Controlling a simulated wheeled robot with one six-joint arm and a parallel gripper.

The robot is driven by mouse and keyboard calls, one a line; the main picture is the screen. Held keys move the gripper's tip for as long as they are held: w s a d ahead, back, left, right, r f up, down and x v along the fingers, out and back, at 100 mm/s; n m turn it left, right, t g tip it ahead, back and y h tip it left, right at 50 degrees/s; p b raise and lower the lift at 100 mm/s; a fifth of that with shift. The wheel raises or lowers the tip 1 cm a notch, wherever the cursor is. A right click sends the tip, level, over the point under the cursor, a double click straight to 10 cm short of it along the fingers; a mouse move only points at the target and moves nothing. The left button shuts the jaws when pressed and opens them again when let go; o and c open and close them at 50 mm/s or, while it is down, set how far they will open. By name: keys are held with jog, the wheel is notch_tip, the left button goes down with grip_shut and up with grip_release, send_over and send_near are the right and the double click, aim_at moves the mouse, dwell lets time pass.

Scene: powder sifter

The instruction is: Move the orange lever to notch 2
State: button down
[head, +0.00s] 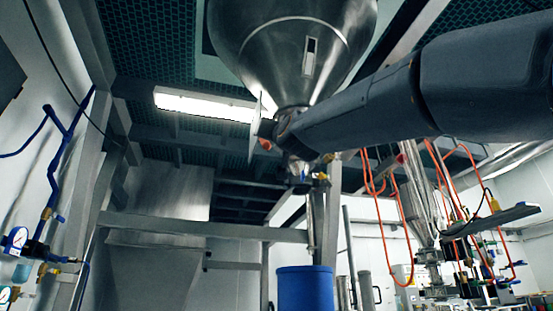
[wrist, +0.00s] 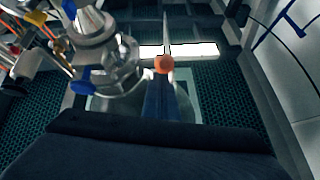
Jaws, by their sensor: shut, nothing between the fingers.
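The orange lever's round knob (wrist: 164,64) shows near the middle of the wrist view, at the tip of my gripper (wrist: 161,82). The shut fingers reach up to it from below, with nothing held; I cannot tell whether they touch it. In the head view the orange knob (head: 265,144) is small, below the end of my gripper (head: 268,128). A thin pale plate (head: 255,132) stands nearly edge-on beside it, and also shows in the wrist view (wrist: 167,32). The notches and the lever's shaft cannot be made out, so its position is unclear.
A large steel hopper (head: 290,45) hangs above my gripper. Steel fittings with blue parts (wrist: 105,55) lie close left of the fingers in the wrist view. A blue drum (head: 305,290) stands below. Orange hoses (head: 403,240) hang at right.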

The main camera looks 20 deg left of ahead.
jog(key=shift+w+a+f+b, duration=0.35)
jog(key=shift+w+f+b, duration=0.1)
jog(key=shift+f+b, duration=0.25)
jog(key=shift+w+a+f+b, duration=0.7)
jog(key=shift+w+f+b, duration=0.25)
jog(key=shift+w, duration=0.1)
